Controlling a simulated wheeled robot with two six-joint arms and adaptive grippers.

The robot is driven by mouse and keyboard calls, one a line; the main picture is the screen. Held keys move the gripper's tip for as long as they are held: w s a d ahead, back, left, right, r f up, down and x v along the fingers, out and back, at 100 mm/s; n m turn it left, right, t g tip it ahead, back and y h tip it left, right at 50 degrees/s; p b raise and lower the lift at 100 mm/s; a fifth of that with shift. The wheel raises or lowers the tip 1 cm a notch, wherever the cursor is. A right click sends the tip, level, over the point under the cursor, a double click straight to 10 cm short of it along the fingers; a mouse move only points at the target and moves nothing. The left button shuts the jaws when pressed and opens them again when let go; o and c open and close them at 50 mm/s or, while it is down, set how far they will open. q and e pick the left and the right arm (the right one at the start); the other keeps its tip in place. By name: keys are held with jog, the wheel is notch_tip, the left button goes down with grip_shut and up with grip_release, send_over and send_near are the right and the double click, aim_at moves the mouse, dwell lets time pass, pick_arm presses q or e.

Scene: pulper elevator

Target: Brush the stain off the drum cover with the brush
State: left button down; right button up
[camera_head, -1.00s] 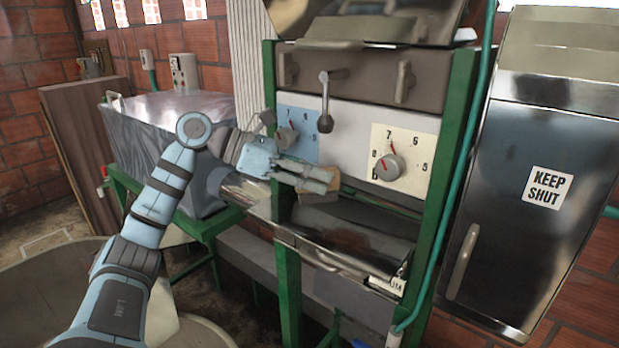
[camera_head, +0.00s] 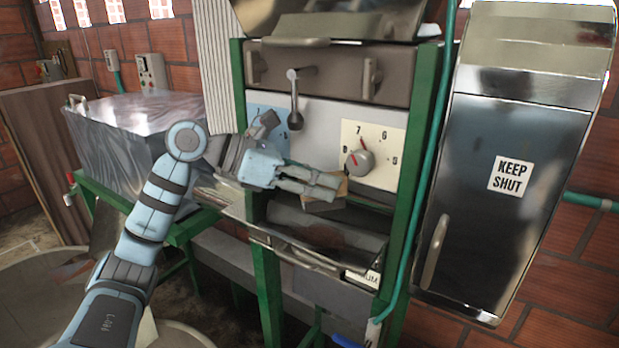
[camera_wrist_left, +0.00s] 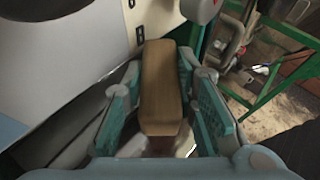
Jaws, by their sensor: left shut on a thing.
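My left gripper (camera_head: 318,186) is shut on the wooden brush, in front of the machine's panel. In the left wrist view the brush's wooden block (camera_wrist_left: 162,88) lies between the two fingers; its bristle side is hardly visible. In the head view a bit of the brush (camera_head: 341,188) shows past the fingertips. The drum cover (camera_head: 350,240) appears to be the dark curved metal below the gripper, inside the green frame. A dull brownish patch (camera_head: 325,236) on it may be the stain; I cannot tell for sure. Whether the brush touches the cover is unclear. My right gripper is not in view.
A white dial panel (camera_head: 375,150) and a lever (camera_head: 295,105) sit just above the gripper. Green posts (camera_head: 412,170) flank the opening. A metal box labelled KEEP SHUT (camera_head: 510,130) stands at right, a metal-covered tank (camera_head: 130,130) at left.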

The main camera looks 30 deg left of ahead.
pick_arm(q)
jog(key=shift+s+a+r, duration=0.5)
jog(key=shift+a+r, duration=0.45)
jog(key=shift+a, duration=2.7)
jog(key=shift+d+r, duration=0.15)
jog(key=shift+d, duration=1.85)
jog(key=shift+d+r, duration=0.15)
jog(key=shift+d, duration=1.85)
jog(key=shift+w+a, duration=0.15)
jog(key=shift+a, duration=0.25)
jog(key=shift+a+r, duration=0.15)
jog(key=shift+a, duration=0.75)
jog(key=a, duration=0.8)
jog(key=shift+s+r, duration=0.25)
jog(key=shift+r, duration=0.1)
